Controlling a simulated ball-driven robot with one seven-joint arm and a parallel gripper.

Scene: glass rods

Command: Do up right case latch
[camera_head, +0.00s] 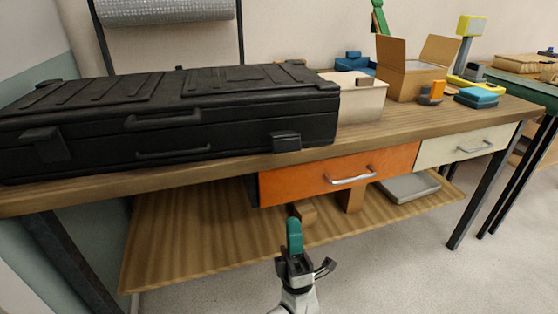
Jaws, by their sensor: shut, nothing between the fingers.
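A long black case (90,110) lies with its lid down on the wooden workbench, at the left and middle of the view. Its right latch (286,142) is a black block on the front face near the right end. I cannot tell from here whether it is fastened. The left latch (45,145) is on the front near the left end. A handle (165,119) runs along the front between them. My gripper (294,222) is shut and empty, with teal fingers pointing up. It appears below and apart from the right latch, in front of the bench.
The bench front has an orange drawer (340,175) and a cream drawer (465,146) with metal handles. A lower wooden shelf (200,235) sits beneath. A cream bin (360,97) stands beside the case's right end, with a cardboard box (405,82) behind. The floor in front is clear.

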